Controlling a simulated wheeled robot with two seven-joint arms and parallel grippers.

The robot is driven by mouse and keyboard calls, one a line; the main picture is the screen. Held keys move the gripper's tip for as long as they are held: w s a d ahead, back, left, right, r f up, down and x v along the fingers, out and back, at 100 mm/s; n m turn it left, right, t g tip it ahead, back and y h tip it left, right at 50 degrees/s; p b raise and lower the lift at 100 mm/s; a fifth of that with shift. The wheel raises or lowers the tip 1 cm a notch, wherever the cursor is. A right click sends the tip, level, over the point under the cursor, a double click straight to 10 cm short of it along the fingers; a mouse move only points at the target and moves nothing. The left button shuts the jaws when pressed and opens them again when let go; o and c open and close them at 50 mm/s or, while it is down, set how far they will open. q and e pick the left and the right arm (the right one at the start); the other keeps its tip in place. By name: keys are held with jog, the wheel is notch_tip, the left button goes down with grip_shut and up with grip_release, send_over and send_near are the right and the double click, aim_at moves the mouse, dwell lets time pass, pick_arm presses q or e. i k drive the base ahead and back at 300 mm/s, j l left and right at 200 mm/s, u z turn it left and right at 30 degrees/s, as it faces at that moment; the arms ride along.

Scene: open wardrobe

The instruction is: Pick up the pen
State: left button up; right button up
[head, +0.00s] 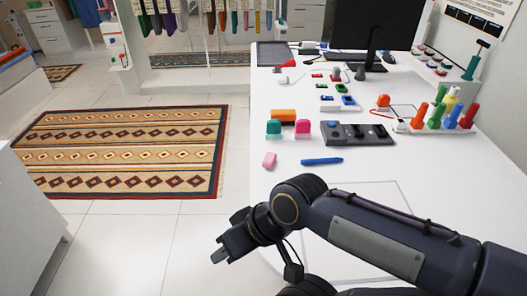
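A blue pen (322,161) lies flat on the white table (360,172), near its left side. Nothing touches it. My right gripper (220,255) hangs off the table's left edge, in front of the pen and to its left, well apart from it. Its fingers point down and left and are seen partly from the side, so I cannot tell whether they are open or shut. No held object shows. My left gripper is not in view.
Several coloured bottles (435,115) stand at the right. A patterned rug (125,150) covers the floor at left.

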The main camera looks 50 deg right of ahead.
aim_at(311, 161)
jog(key=i+j+z, duration=0.15)
jog(key=i, duration=0.4)
jog(key=i+j+z, duration=0.15)
jog(key=i, duration=0.4)
jog(key=i+z, duration=0.3)
jog(key=z, duration=0.2)
jog(key=i+z, duration=0.45)
jog(key=i+j+z, duration=0.15)
jog(key=z, duration=0.35)
jog(key=i+l+z, duration=0.1)
jog(key=i+z, duration=0.15)
jog(key=z, duration=0.2)
jog(key=i+z, duration=0.25)
jog(key=z, duration=0.25)
jog(key=i+z, duration=0.25)
jog(key=z, duration=0.2)
jog(key=i+j+z, duration=0.2)
jog(key=z, duration=0.25)
